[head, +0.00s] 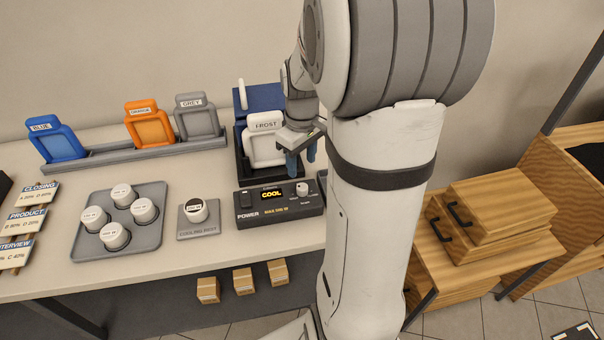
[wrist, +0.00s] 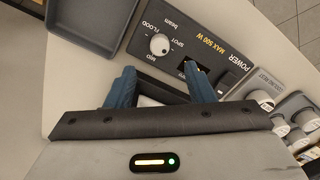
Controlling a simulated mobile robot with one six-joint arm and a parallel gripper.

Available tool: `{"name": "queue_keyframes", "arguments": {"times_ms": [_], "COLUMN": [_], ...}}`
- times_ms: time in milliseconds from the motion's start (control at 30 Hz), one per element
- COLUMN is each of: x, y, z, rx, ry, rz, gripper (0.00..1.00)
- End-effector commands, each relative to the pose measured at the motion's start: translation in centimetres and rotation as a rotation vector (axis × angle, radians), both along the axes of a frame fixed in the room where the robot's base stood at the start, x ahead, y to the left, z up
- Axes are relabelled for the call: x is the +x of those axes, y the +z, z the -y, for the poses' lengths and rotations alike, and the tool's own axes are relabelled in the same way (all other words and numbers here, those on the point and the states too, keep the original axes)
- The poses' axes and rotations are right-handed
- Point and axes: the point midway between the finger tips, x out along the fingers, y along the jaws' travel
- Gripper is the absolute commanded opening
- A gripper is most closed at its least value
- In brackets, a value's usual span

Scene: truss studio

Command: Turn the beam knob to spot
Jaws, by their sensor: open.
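The control box (head: 279,212) stands at the table's front edge, with an amber display reading COOL. Its white beam knob (head: 302,188) sits at the right of its top. In the wrist view the beam knob (wrist: 159,44) has FLOOD, SPOT and MID printed around it; its pointer is too small to read surely. My gripper (head: 300,163) hangs above and behind the box, beside the FROST frame. In the wrist view my gripper (wrist: 159,75) is open and empty, with the knob beyond the gap between its blue fingertips. The fingers are apart from the knob.
A COOLING REST pad (head: 199,233) with a lamp puck and a grey tray (head: 88,246) of several pucks stand left of the box. The FROST frame (head: 264,150) stands in a holder behind it. A rack (head: 137,157) holds blue, orange and grey frames.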

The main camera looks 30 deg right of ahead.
Motion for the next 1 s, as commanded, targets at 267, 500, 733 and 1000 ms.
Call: {"name": "queue_keyframes", "arguments": {"times_ms": [267,500,733,1000], "x": [-0.2,-0.3,-0.4,-0.4], "y": [-0.4,-0.5,-1.1,-5.2], "z": [0.0,0.0,0.1,0.0], "rx": [0.009,0.017,0.017,0.016], "ry": [-0.650,-1.081,-1.202,-1.201], "rz": [0.004,0.001,-0.002,-0.004], "gripper": [0.49,0.49,0.49,0.49]}}
